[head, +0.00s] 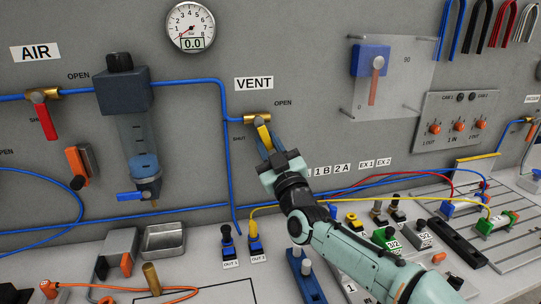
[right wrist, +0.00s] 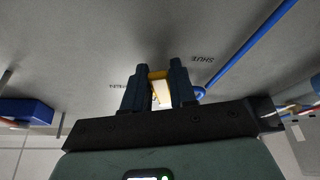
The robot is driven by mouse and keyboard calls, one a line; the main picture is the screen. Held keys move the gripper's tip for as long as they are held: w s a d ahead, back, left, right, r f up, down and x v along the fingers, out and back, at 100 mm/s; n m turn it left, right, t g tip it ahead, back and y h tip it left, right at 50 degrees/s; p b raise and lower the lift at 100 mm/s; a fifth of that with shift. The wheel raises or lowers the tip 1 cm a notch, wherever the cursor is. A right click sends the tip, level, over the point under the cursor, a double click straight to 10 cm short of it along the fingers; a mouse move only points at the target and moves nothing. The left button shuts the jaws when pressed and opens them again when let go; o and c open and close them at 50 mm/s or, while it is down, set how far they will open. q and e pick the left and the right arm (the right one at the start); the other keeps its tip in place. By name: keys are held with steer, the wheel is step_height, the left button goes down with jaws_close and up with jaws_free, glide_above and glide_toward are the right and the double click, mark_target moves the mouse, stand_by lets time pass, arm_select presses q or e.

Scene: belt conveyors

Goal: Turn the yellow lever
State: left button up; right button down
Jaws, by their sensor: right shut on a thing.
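The yellow lever (head: 263,137) is on a brass valve (head: 257,119) under the VENT label on the grey wall panel. It points down and slightly right from the valve, between the SHUT and OPEN marks. My right gripper (head: 271,145) reaches up to it and is shut on the lever. In the right wrist view the yellow lever (right wrist: 159,90) sits between the two dark fingers (right wrist: 160,92), and a SHUT mark shows beside it upside down. The fingers hide the lower part of the lever. My left gripper is in neither view.
A red lever (head: 44,121) is on the AIR valve at left, beside a filter unit (head: 138,140). A clear plate with a blue block (head: 370,60) and red pointer is at right. The gauge (head: 190,28) reads 0.0. Plugs, tubes and fittings crowd the bench below.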

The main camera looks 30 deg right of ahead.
steer(key=shift+w+a+f+m+h, duration=0.1)
steer(key=shift+a+m+h, duration=0.2)
steer(key=shift+m, duration=0.3)
steer(key=shift+w+a+f+m+h, duration=0.1)
steer(key=shift+a+m+h, duration=0.15)
steer(key=shift+m, duration=0.35)
steer(key=shift+a+m+h, duration=0.2)
steer(key=shift+m+h, duration=0.35)
steer(key=shift+m, duration=0.35)
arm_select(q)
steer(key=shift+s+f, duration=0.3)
arm_select(e)
steer(key=shift+a+m+h, duration=0.3)
steer(key=shift+m+h, duration=0.1)
steer(key=shift+m, duration=0.6)
steer(key=c, duration=1)
jaws_free()
steer(key=shift+w, duration=0.1)
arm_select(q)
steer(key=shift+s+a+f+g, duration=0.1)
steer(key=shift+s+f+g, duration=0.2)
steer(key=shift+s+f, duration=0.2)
arm_select(e)
steer(key=v, duration=1.3)
steer(key=shift+s+a, duration=0.25)
